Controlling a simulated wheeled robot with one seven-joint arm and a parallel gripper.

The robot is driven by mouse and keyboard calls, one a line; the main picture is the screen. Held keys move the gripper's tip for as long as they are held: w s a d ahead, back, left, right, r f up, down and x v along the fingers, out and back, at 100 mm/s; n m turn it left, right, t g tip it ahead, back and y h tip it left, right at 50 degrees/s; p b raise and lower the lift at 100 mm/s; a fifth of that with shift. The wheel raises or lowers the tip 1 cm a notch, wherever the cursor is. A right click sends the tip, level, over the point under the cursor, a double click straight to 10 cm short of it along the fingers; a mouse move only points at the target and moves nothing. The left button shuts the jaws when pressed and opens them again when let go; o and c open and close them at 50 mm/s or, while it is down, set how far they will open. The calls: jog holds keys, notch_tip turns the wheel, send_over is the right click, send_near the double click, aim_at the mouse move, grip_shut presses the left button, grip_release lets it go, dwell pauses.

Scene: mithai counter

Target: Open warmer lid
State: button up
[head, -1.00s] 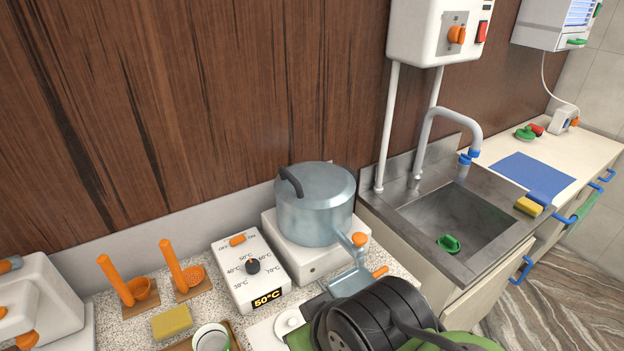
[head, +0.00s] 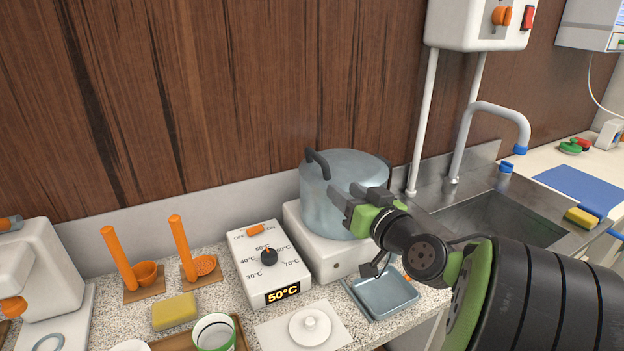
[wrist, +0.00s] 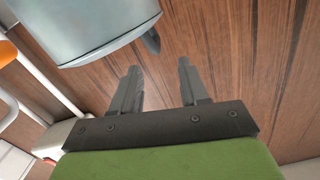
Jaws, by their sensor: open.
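The warmer (head: 318,205) is a grey-blue metal pot on a white base unit (head: 325,262). Its flat round lid (head: 350,165) lies shut on top, with a dark handle (head: 316,160) at the left of the lid. In the wrist view the pot (wrist: 95,25) fills the upper left, with the dark handle (wrist: 152,42) at its edge. My gripper (head: 347,203) is open and empty, its fingers overlapping the pot's front in the head view. In the wrist view the handle lies beyond the gap between my fingertips (wrist: 158,72). The gripper hides the pot's front right and spout.
A grey tray (head: 385,293) sits below the warmer's spout side. A control box (head: 268,265) reading 50°C stands left of the base. Pipes (head: 424,120) and sink (head: 495,225) are right.

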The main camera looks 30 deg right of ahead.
aim_at(321, 161)
jog(key=shift+t, duration=0.3)
jog(key=w+p, duration=0.1)
jog(key=w, duration=0.4)
jog(key=w+p, duration=0.2)
jog(key=w, duration=0.3)
jog(key=w+d+p, duration=0.1)
jog(key=w, duration=0.4)
jog(key=shift+w+r+p, duration=0.3)
jog(key=shift+r+p, duration=0.05)
jog(key=shift+r, duration=0.05)
jog(key=shift+c, duration=0.3)
grip_shut()
